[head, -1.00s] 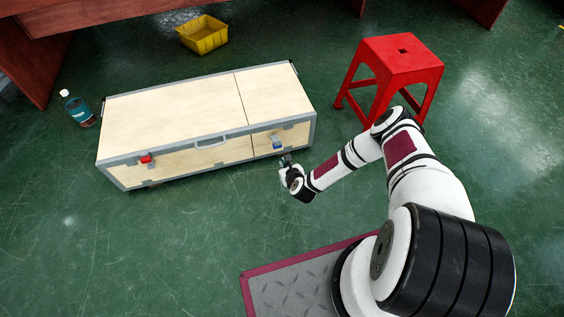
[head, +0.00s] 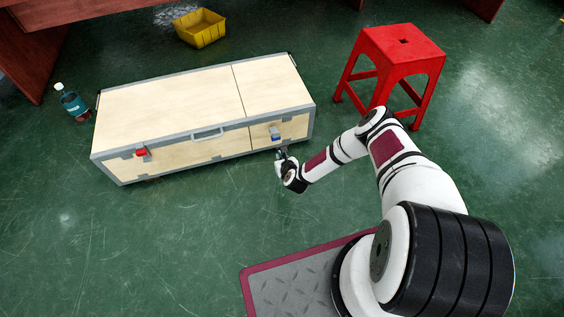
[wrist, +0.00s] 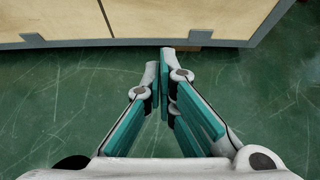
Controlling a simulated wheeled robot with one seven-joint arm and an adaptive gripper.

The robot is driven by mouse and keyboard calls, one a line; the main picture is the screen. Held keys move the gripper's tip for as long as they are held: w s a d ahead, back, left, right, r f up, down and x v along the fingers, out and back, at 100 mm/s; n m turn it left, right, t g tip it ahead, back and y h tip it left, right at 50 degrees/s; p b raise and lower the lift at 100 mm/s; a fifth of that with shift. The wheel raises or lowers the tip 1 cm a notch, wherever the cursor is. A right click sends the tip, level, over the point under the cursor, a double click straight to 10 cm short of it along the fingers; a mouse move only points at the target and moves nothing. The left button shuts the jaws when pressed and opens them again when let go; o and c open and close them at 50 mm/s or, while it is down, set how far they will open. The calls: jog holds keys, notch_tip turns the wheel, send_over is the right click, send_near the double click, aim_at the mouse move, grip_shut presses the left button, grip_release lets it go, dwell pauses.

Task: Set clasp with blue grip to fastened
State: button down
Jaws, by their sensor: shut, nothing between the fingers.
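The clasp with the blue grip (head: 275,134) is on the front face of a long pale wooden case (head: 170,97), near its right end. Its exact lever position is too small to tell. My gripper (head: 279,153) is in front of the case, just below the blue grip, and appears apart from it. In the wrist view, my gripper (wrist: 162,55) is shut and empty, its fingertips together near the lower edge of the case (wrist: 150,22). The blue grip does not show in the wrist view.
A second clasp with a red grip (head: 141,152) and a grey handle (head: 208,134) are on the same face. A red stool (head: 400,45) stands right of the case, a bottle (head: 72,103) left, a yellow bin (head: 201,28) behind. The green floor in front is clear.

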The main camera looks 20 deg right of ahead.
jog(key=shift+w+r+b, duration=0.25)
jog(key=shift+w, duration=0.45)
jog(key=shift+w+r+b, duration=0.25)
jog(key=shift+w+r, duration=0.05)
jog(key=shift+w, duration=0.45)
jog(key=shift+w+r+b, duration=0.25)
jog(key=shift+w, duration=0.45)
jog(key=shift+r, duration=0.15)
